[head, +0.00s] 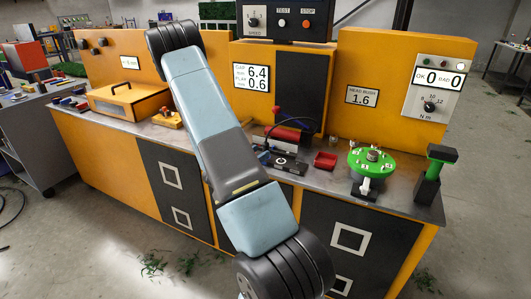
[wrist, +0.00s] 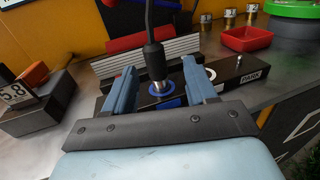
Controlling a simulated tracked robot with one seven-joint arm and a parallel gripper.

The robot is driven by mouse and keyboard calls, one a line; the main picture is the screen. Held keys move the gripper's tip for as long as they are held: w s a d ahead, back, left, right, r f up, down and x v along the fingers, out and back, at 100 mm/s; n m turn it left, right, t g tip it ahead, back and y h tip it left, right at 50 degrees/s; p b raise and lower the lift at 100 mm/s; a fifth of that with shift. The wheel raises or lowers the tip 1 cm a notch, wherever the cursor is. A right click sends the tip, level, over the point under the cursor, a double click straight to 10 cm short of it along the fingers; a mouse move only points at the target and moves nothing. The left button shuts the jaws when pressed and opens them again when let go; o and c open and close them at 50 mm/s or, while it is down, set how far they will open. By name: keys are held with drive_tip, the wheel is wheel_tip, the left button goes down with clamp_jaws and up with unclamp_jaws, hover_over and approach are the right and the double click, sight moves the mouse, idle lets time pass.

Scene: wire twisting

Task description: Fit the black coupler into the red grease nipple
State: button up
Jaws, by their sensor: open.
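The black coupler (wrist: 153,52) stands roughly upright in the wrist view, with a black cable rising from its top. Its metal lower end sits at a blue ring (wrist: 161,99) on a dark block (wrist: 238,69) marked PARK. My gripper (wrist: 160,68) is open, with one blue finger on each side of the coupler. I cannot tell whether either finger touches it. In the head view my arm hides the gripper. I cannot make out the red grease nipple for certain; a red cylinder (wrist: 124,43) lies behind the coupler.
A red tray (wrist: 250,38) stands to the right of the block, with several small metal cups (wrist: 229,16) behind it. A block reading 5.8 (wrist: 30,108) is at the left.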

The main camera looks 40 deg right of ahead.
sight(264, 147)
drive_tip(key=shift+w+d+r, duration=0.1)
drive_tip(key=shift+w+d, duration=0.15)
drive_tip(key=shift+d, duration=0.65)
drive_tip(key=shift+w+d+r, duration=0.15)
drive_tip(key=shift+w+d, duration=0.05)
drive_tip(key=shift+d, duration=0.75)
drive_tip(key=shift+w+d+r, duration=0.1)
drive_tip(key=shift+w+d, duration=0.15)
drive_tip(key=shift+d, duration=0.65)
clamp_jaws()
